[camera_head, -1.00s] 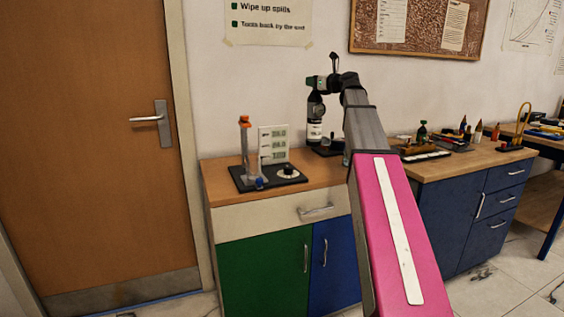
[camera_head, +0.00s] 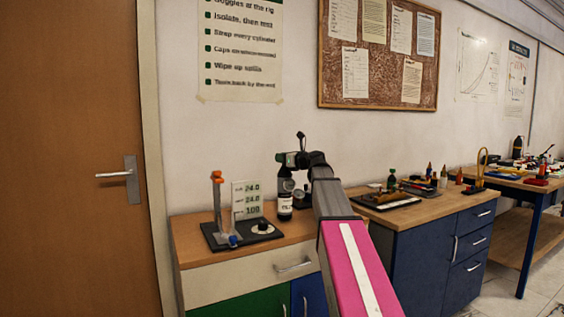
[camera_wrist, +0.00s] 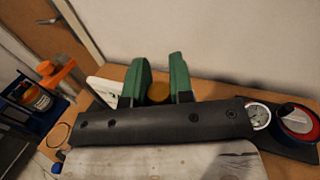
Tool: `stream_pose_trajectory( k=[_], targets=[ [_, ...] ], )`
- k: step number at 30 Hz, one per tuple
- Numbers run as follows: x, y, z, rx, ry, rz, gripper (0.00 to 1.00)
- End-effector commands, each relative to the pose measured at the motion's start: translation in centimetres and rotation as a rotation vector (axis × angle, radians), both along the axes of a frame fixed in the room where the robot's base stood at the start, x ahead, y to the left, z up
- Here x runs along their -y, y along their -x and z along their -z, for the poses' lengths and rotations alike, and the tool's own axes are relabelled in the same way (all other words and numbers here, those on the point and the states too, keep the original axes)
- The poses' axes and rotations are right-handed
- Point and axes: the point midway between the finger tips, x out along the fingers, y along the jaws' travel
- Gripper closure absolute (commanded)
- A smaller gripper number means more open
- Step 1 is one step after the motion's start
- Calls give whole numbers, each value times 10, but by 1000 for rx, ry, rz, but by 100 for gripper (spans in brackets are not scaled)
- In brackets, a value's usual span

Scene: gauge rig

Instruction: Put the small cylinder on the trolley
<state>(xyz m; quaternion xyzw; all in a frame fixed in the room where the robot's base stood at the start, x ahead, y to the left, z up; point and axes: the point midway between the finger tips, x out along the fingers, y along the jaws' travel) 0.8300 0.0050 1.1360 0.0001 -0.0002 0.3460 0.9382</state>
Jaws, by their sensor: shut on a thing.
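In the wrist view, my gripper's two green fingers (camera_wrist: 160,80) are shut on the small cylinder (camera_wrist: 158,93). Only a brownish-yellow round part of it shows between them. In the head view, my gripper (camera_head: 283,159) is above the back of the wooden-topped cabinet, right of the number display. A blue-framed stand (camera_wrist: 14,112) with an orange-marked jar at the wrist view's left edge may be the trolley; I cannot be sure.
The rig's upright with an orange top (camera_head: 217,178) and the number display (camera_head: 247,200) stand on the wooden cabinet top (camera_head: 190,243), left of my gripper. A round gauge (camera_wrist: 259,116) is to its right. A door (camera_head: 75,160) is at the left; wall behind.

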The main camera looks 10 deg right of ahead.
Motion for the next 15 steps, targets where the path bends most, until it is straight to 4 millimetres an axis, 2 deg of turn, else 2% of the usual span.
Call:
stream_pose_trajectory(
  k=[3, 14, 15],
  targets=[
    [0, 0, 9, -1, -2, 1, 100],
    [0, 0, 11, 0, -1, 1, 100],
    [0, 0, 12, 0, 0, 0, 69]
  ],
)
